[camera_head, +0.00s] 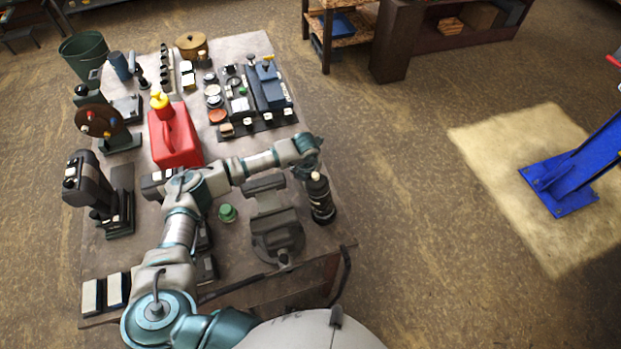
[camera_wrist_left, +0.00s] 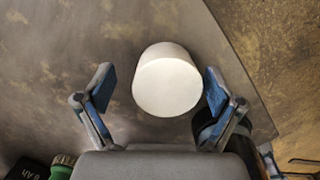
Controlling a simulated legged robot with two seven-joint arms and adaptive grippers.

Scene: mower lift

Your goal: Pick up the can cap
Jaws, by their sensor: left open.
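The white, round can cap (camera_wrist_left: 168,82) shows in the left wrist view, between the two spread fingers of my left gripper (camera_wrist_left: 156,92). Both fingers look clear of it, with a gap on each side. In the head view my left gripper (camera_head: 308,150) is over the right side of the workbench, just beyond a dark bottle-like can (camera_head: 320,198) with a pale tip. The dark can also shows behind the right finger in the wrist view (camera_wrist_left: 267,150). My right gripper is not in view.
The workbench (camera_head: 235,178) has its right edge close to the gripper. A red fuel can (camera_head: 174,138) and a tool tray (camera_head: 250,92) stand left and behind.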

